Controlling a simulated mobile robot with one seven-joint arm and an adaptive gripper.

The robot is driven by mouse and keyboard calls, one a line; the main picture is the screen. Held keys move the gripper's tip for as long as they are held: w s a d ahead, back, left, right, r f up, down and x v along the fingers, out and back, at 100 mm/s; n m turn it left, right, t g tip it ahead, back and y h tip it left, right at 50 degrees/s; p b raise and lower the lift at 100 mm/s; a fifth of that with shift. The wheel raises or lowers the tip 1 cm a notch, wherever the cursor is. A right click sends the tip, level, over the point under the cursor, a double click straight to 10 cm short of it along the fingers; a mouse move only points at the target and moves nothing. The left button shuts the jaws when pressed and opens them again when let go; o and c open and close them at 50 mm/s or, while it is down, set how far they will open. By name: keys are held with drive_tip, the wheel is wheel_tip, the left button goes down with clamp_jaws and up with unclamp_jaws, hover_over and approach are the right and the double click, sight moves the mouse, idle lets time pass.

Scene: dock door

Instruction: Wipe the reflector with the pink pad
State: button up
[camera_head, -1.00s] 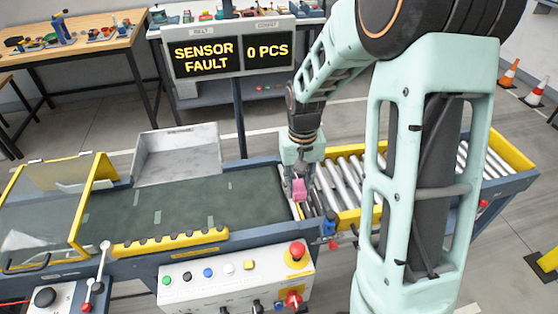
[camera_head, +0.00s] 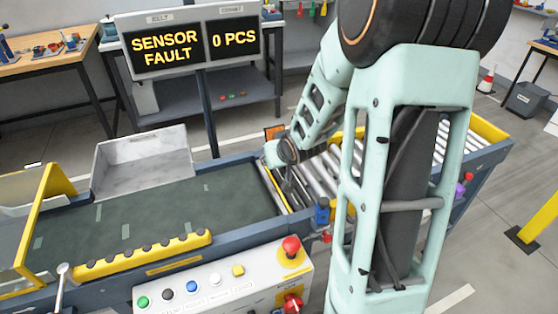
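My arm reaches down over the join between the dark belt and the rollers, and its wrist (camera_head: 284,151) is low there. Dark slim parts just below the wrist may belong to my gripper (camera_head: 288,180), but its fingertips cannot be made out. The pink pad is not visible now, so I cannot tell whether it is still held. A small orange-faced plate in a dark frame (camera_head: 273,132), perhaps the reflector, stands at the far side of the conveyor, just behind my wrist. I see no clear contact with it.
A blue sensor-like block (camera_head: 321,211) sits on the near rail. The control box (camera_head: 220,286) with a red stop knob is in front. A grey bin (camera_head: 140,165) stands behind the belt (camera_head: 150,215). The display (camera_head: 190,45) reads SENSOR FAULT, 0 PCS.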

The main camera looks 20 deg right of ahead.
drive_tip(key=shift+w+d+f+t+b, duration=0.15)
drive_tip(key=shift+d+t+b, duration=0.15)
drive_tip(key=shift+t+b, duration=0.25)
drive_tip(key=shift+w+d+f+t+b, duration=0.15)
drive_tip(key=shift+d+t+b, duration=0.15)
drive_tip(key=shift+t+b, duration=0.25)
drive_tip(key=shift+d+r+t+b, duration=0.25)
drive_tip(key=shift+t+b, duration=0.25)
drive_tip(key=shift+b, duration=0.3)
drive_tip(key=shift+s+d+r+t+b, duration=0.1)
drive_tip(key=shift+r+t+b, duration=0.5)
drive_tip(key=shift+t+b, duration=0.15)
drive_tip(key=shift+r+n+t+b, duration=0.25)
drive_tip(key=shift+r+n+b, duration=0.05)
drive_tip(key=shift+r, duration=0.15)
drive_tip(key=shift+b+x, duration=0.95)
drive_tip(key=shift+x, duration=1.95)
drive_tip(key=shift+b+x, duration=0.5)
drive_tip(key=shift+x, duration=0.5)
drive_tip(key=shift+r, duration=0.15)
drive_tip(key=shift+d+p, duration=0.55)
drive_tip(key=shift+d, duration=0.7)
drive_tip(key=shift+d+p, duration=0.65)
drive_tip(key=shift+d, duration=1.4)
